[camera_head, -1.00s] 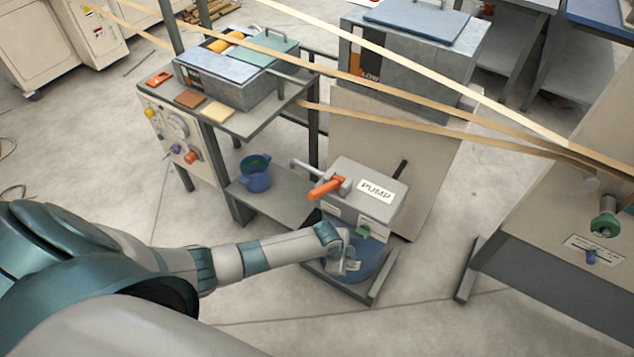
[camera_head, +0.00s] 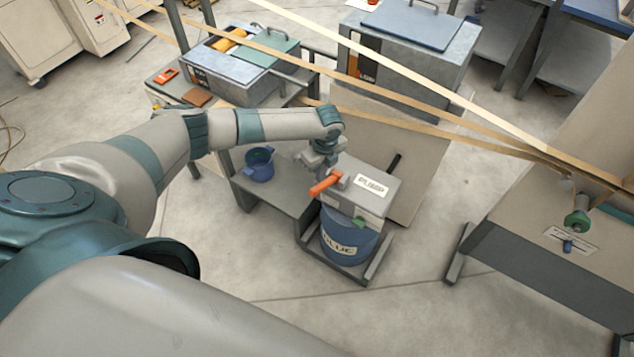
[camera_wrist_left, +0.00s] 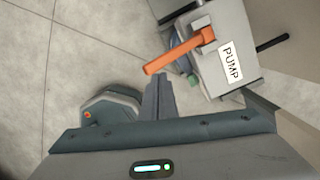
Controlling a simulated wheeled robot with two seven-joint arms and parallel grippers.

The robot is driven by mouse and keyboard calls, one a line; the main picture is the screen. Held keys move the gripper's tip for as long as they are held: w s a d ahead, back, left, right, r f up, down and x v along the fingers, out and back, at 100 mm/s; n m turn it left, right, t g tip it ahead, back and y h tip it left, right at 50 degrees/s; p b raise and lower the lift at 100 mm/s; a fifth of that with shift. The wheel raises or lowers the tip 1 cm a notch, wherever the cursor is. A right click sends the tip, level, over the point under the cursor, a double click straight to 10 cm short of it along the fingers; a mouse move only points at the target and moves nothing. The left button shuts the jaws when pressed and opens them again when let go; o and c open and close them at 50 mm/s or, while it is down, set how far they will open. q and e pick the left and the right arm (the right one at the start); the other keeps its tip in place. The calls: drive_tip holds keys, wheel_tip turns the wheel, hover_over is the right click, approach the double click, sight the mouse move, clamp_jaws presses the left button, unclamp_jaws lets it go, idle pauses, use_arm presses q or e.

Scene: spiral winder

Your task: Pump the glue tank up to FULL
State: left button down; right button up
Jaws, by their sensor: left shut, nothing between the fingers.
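The grey pump box (camera_head: 375,205) with its PUMP label sits on a blue GLUE drum (camera_head: 340,249). Its orange handle (camera_head: 325,185) points to the left and toward me. It also shows in the left wrist view (camera_wrist_left: 180,53). My left gripper (camera_head: 321,160) is shut and empty, just behind the handle in the head view. In the left wrist view its closed fingers (camera_wrist_left: 159,98) are apart from the handle in the picture. The grey tank (camera_head: 425,75) with a blue lid carries an orange gauge (camera_head: 364,70) reading LOW. My right gripper is out of view.
A small blue bucket (camera_head: 258,165) stands on a low shelf left of the pump. A bench with a roller box (camera_head: 235,65) is behind it. Paper strips (camera_head: 440,110) cross above the scene. Floor is free in front of the drum.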

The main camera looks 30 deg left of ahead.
sight(319, 189)
use_arm(q)
drive_tip(key=shift+f, duration=0.15)
idle(0.3)
drive_tip(key=f, duration=0.1)
drive_tip(key=f+b, duration=0.1)
drive_tip(key=f, duration=0.1)
drive_tip(key=f+b, duration=0.1)
drive_tip(key=shift+a+f, duration=0.25)
drive_tip(key=shift+f, duration=0.1)
drive_tip(key=shift+w+a+f+b, duration=0.1)
drive_tip(key=shift+w+f+b, duration=0.05)
drive_tip(key=shift+f+b, duration=0.85)
drive_tip(key=shift+f+b, duration=1.65)
drive_tip(key=shift+f, duration=0.55)
